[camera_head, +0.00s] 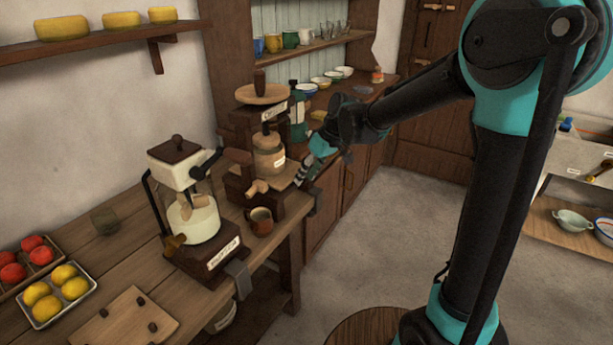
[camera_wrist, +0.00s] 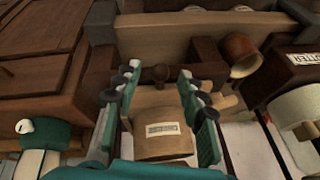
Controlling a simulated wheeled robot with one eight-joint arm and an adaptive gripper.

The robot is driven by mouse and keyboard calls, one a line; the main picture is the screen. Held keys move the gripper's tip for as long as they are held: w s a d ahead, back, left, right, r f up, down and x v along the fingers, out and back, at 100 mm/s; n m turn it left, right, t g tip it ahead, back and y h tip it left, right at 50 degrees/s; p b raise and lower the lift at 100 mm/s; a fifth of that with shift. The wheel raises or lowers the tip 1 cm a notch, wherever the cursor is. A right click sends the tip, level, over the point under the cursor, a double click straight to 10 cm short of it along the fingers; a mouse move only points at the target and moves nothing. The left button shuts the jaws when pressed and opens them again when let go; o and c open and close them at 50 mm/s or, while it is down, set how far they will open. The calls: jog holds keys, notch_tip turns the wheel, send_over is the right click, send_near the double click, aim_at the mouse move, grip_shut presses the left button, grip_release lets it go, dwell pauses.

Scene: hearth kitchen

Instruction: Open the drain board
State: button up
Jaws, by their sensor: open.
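I cannot single out a drain board with certainty in either view. My gripper (camera_head: 306,172) is above the front edge of the wooden counter, to the right of a dark wooden mill with a labelled jar (camera_head: 268,163). In the wrist view my gripper (camera_wrist: 160,72) has its two teal-and-black fingers spread apart with nothing held between them. A labelled tan jar (camera_wrist: 165,140) shows beyond and between the fingers. A small dark round knob (camera_wrist: 160,74) lies between the fingertips; I cannot tell whether they touch it.
A brown mug (camera_head: 261,222) and a cream mill (camera_head: 199,222) stand on the counter (camera_head: 100,240), left of my gripper. Bottles and bowls (camera_head: 321,82) stand farther back. A pale sink-like unit (camera_head: 578,155) is at far right. The floor (camera_head: 370,250) between is open.

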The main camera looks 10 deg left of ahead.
jog(key=shift+a+f, duration=0.1)
jog(key=shift+f, duration=0.15)
grip_shut()
dwell(0.3)
